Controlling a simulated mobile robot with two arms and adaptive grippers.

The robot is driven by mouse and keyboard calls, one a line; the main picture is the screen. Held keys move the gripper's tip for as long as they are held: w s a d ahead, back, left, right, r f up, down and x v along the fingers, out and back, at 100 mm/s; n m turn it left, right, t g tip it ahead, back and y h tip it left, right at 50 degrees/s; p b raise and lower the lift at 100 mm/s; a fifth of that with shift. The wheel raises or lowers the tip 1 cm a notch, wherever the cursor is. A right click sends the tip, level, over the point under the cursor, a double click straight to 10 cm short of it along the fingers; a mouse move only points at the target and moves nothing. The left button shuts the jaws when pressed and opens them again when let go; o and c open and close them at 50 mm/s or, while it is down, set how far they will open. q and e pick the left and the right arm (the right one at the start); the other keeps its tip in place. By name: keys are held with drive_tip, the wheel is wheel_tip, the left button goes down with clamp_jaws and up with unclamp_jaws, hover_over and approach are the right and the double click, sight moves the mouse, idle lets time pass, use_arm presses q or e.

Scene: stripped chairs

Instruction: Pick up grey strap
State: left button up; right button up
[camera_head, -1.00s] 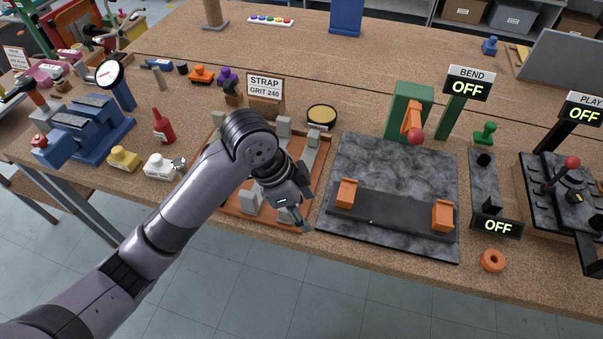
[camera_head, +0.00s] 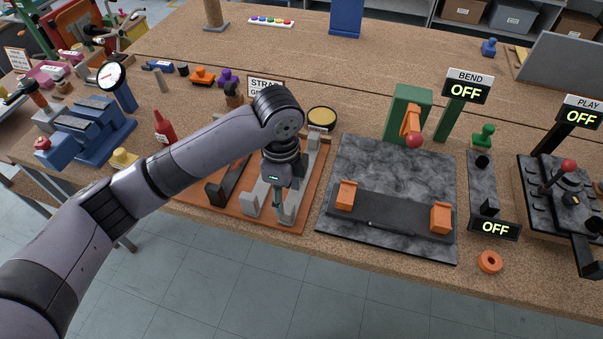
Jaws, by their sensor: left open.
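An orange-brown board (camera_head: 300,229) lies at the front of the bench. On it are long straps with raised blocks at their ends: a dark one (camera_head: 222,187) at the left and light grey ones, one (camera_head: 252,200) in the middle and one (camera_head: 310,160) towards the right. My left gripper (camera_head: 278,207) points down over the board, between the light grey straps, and is open. The gripper hides part of them, and I cannot tell whether it touches one. My arm hides the board's back part. My right gripper is not in view.
A marbled plate (camera_head: 390,165) with a dark bar and orange clamps stands close right of the board. The strap sign (camera_head: 264,84) stands behind, partly covered by my arm. A blue vise (camera_head: 95,135) and a red bottle (camera_head: 164,128) are to the left.

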sight(287, 208)
use_arm(q)
wheel_tip(287, 208, down, 3)
drive_tip(key=shift+f, duration=0.1)
drive_tip(key=f, duration=0.1)
drive_tip(key=f+p, duration=0.1)
drive_tip(key=f, duration=0.1)
drive_tip(key=f+p, duration=0.1)
drive_tip(key=shift+w+d+f, duration=0.1)
drive_tip(key=shift+w+f, duration=0.15)
drive_tip(key=shift+f, duration=0.4)
drive_tip(key=shift+c, duration=0.4)
drive_tip(key=shift+c, duration=1.2)
clamp_jaws()
drive_tip(key=shift+w+r, duration=0.1)
